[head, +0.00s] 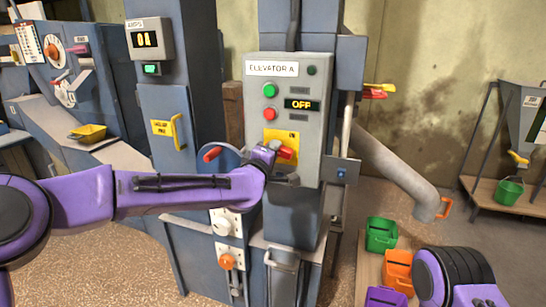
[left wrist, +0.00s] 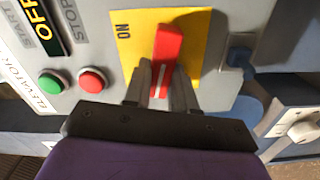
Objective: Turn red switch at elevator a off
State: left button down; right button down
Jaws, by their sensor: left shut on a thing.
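The elevator A control box (head: 315,133) is a grey panel with a label reading ELEVATOR A. A red switch handle (left wrist: 166,50) stands over a yellow plate (left wrist: 195,38) on the panel; the head view shows part of the red handle (head: 286,152) beside my gripper. My left gripper (left wrist: 161,88) is shut on the red switch, one finger on each side of its lower part. It also shows in the head view (head: 268,155), in front of the plate. The plate reads ON at one side. The display (head: 302,105) reads OFF. My right gripper is out of view.
A green button (head: 270,91) and a red button (head: 269,113) are on the panel. A red-handled lever (head: 212,154) is just left of my gripper. Green and orange buckets (head: 381,235) (head: 399,268) stand at lower right, near a sloping grey pipe (head: 397,170).

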pick_arm(q)
jog(key=shift+a+n+b, duration=0.1)
jog(key=shift+n+b, duration=0.45)
jog(key=shift+n, duration=0.65)
jog(key=c, duration=1)
grip_release()
jog(key=shift+o, duration=0.4)
jog(key=shift+w+f, duration=0.1)
jog(key=b+v, duration=0.3)
jog(key=v, duration=0.7)
jog(key=shift+s, duration=0.3)
